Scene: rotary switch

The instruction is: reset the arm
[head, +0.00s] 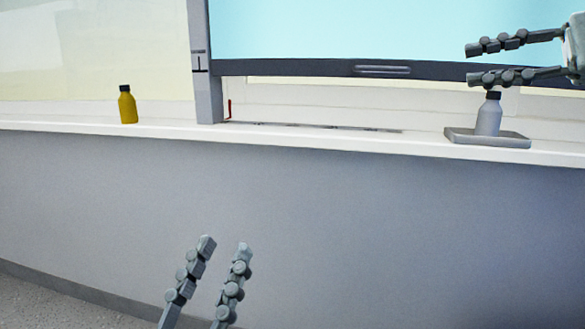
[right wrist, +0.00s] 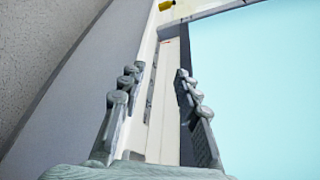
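My left gripper (head: 226,244) is open and empty at the bottom of the head view, its fingers pointing up in front of the grey counter front. My right gripper (head: 471,64) is open at the upper right, its fingers pointing left, just above a grey bottle (head: 488,118) with a dark cap. The lower finger overlaps the area just above that cap; I cannot tell whether they touch. The right gripper (right wrist: 160,72) also shows open and empty in the right wrist view. A small red piece (head: 229,108) stands beside the hood's left post, and it also shows in the right wrist view (right wrist: 166,42).
The grey bottle stands upright on a grey tray (head: 516,140) on the white ledge (head: 300,138). A yellow bottle (head: 127,105) stands at the left. A cabinet with a light blue pane (head: 340,28) and dark lower bar rises behind.

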